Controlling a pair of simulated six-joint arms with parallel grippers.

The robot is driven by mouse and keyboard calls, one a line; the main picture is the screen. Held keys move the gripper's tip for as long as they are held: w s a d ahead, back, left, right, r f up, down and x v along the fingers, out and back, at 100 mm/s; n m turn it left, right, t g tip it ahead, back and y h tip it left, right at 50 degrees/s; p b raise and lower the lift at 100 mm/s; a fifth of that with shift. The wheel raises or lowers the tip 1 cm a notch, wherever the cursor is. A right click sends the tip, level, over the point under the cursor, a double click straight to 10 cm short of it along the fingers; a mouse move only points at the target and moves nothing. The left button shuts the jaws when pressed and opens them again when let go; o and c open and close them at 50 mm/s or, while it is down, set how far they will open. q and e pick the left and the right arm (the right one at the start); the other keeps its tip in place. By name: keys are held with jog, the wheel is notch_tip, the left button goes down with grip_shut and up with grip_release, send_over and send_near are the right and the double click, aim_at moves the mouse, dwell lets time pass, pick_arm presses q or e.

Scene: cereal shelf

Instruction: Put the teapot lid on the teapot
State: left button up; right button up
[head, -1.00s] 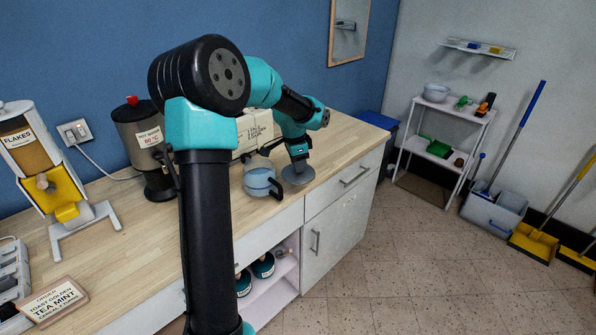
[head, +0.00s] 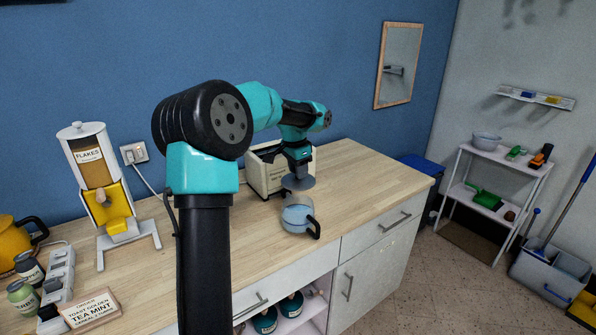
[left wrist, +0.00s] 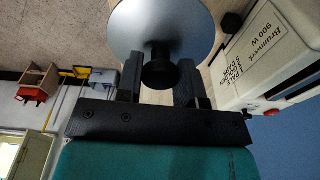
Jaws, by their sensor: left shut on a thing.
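The teapot lid (head: 299,184) is a grey disc with a black knob. My left gripper (head: 297,171) is shut on this knob, and the disc hangs below the fingers. In the left wrist view the knob (left wrist: 160,74) sits between the two fingers and the lid disc (left wrist: 155,25) shows beyond them. The teapot (head: 296,216) is a clear, bluish vessel with a black handle, upright on the counter. The lid shows just above and behind the teapot in the head view, apart from its top. My right gripper is not in view.
A cream toaster (head: 266,178) stands close behind the lid, and shows in the left wrist view (left wrist: 270,55). A cereal dispenser (head: 98,180), an order sign (head: 92,309) and a yellow pot (head: 15,243) are at left. The counter (head: 375,195) right of the teapot is clear.

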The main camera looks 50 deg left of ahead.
pick_arm(q)
jog(key=shift+f, duration=3.2)
jog(key=shift+f, duration=0.7)
jog(key=o, duration=1)
notch_tip(320, 180, up, 17)
send_over(298, 186)
jog(key=a, duration=0.3)
jog(key=shift+w+d+r, duration=0.1)
jog(key=shift+r, duration=0.05)
